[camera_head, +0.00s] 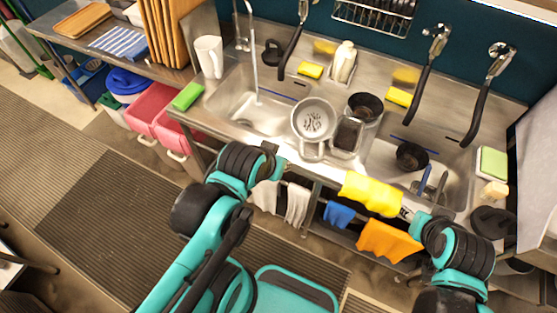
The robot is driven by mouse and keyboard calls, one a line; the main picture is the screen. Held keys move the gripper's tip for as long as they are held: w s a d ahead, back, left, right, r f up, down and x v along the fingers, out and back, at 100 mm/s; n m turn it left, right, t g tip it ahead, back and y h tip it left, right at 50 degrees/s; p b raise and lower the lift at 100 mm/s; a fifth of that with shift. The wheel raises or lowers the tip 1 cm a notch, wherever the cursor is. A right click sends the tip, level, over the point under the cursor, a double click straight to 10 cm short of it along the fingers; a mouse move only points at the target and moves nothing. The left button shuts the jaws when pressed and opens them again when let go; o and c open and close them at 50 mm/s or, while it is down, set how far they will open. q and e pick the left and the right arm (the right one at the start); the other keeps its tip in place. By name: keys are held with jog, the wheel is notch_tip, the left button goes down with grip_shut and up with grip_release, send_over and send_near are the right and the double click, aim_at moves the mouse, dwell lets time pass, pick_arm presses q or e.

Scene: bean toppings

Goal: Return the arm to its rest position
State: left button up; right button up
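My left arm is teal and black and rises from the bottom middle. Its gripper end (272,149) is at the front edge of the steel sink counter, left of the pans; the fingers are too small and hidden to read. My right arm comes in from the bottom right. Its gripper end (406,213) points left, beside a yellow cloth (370,194) at the counter's front edge. I cannot tell whether it touches the cloth, or whether its fingers are open or shut.
The steel counter (225,122) holds a colander (312,117), a pan (347,136), a white mug (208,57) and a soap bottle (343,62). Cloths, one orange (388,241), hang below the front edge. Red bins (152,109) stand left. Floor mats lie clear at lower left.

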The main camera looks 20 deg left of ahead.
jog(key=shift+w, duration=0.1)
notch_tip(320, 180, down, 12)
jog(key=b, duration=1.2)
jog(key=shift+f, duration=0.1)
